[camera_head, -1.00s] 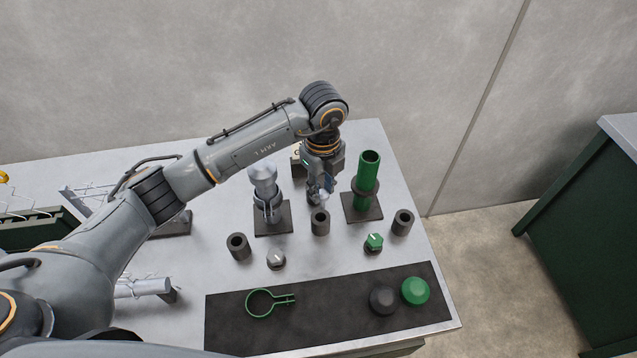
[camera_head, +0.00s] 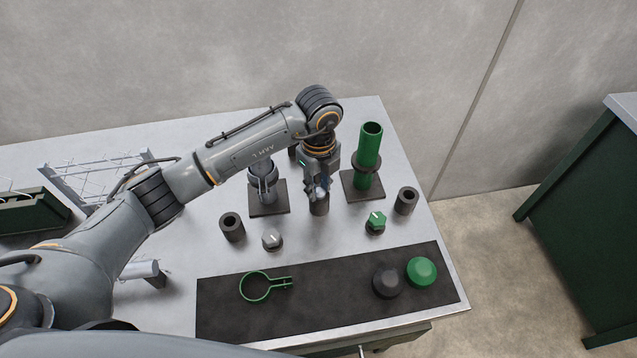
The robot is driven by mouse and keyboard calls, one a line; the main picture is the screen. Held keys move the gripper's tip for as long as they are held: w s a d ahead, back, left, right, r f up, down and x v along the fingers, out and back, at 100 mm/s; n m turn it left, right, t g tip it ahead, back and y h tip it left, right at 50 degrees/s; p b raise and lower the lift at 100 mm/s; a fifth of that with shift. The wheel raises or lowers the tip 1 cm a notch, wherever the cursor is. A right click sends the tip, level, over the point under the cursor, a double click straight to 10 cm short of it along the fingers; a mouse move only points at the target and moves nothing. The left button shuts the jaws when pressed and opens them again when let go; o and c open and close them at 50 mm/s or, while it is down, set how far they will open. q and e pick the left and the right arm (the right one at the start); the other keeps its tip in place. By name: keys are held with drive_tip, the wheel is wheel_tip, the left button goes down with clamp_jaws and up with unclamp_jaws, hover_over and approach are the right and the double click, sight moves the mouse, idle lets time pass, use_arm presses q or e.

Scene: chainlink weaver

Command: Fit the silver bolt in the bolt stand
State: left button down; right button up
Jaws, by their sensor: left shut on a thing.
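My left gripper (camera_head: 319,190) is shut on a small silver piece, seemingly the silver bolt (camera_head: 321,187), mostly hidden by the fingers. It points down, right above a dark cylindrical stand (camera_head: 319,208), the middle one of three alike and probably the bolt stand. The fingers hide the stand's top, so I cannot tell whether the bolt is in its hole. The other two dark cylinders, at left (camera_head: 232,228) and right (camera_head: 406,202), show open holes. My right gripper is not in view.
A green tube (camera_head: 368,150) stands upright close right of the gripper; a silver post (camera_head: 268,187) stands left, partly behind my arm. A grey knob (camera_head: 272,240) and green knob (camera_head: 376,222) sit in front. A dark mat (camera_head: 325,300) holds a green ring clamp (camera_head: 256,287) and two domed caps.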

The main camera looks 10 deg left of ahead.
use_arm(q)
drive_tip(key=c, duration=1)
unclamp_jaws()
wheel_tip(320, 180, up, 12)
drive_tip(key=shift+s+f, duration=0.1)
